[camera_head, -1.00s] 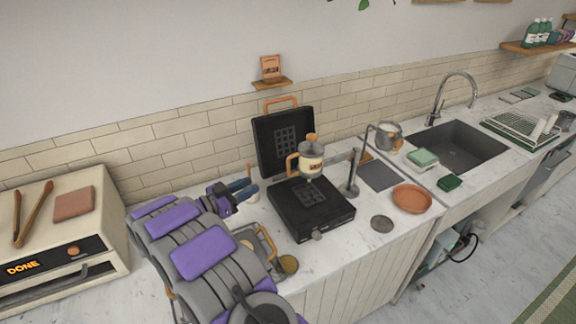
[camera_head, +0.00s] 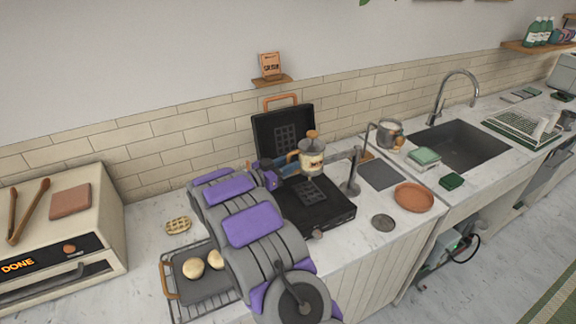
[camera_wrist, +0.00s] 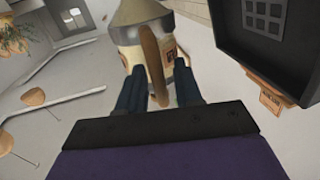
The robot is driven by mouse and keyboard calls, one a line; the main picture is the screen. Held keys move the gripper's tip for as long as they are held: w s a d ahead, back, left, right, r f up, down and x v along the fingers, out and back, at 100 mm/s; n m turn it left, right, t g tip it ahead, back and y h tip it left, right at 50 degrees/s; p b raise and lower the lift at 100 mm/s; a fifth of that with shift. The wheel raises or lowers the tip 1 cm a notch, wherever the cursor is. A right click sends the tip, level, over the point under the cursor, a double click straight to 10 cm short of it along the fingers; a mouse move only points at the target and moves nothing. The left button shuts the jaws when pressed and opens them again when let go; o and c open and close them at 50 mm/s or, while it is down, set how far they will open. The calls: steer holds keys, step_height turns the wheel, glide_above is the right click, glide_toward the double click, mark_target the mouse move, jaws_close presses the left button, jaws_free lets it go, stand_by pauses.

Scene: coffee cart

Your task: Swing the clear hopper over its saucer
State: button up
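The hopper (camera_head: 312,164) is a pale, cream-looking jar with a grey lid, an orange knob and an orange side handle. It hangs on the swing arm of a post (camera_head: 352,180), above the open black waffle iron (camera_head: 330,214). A terracotta saucer (camera_head: 414,197) lies on the counter to the right of the post. My gripper (camera_head: 287,167) is at the hopper's left side, by the handle. In the wrist view, the hopper (camera_wrist: 138,14) is ahead, and its handle (camera_wrist: 151,55) is between the two parted fingers (camera_wrist: 158,88). Whether either finger touches it is unclear.
A rack with a tray (camera_head: 185,288) of round pieces is left of my arm, with a waffle (camera_head: 178,226) behind it. A grey disc (camera_head: 383,222) lies before the saucer. A metal pitcher (camera_head: 389,134) and the sink (camera_head: 455,148) are to the right.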

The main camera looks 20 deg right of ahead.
steer(key=shift+d, duration=0.1)
steer(key=shift+c, duration=0.3)
jaws_close()
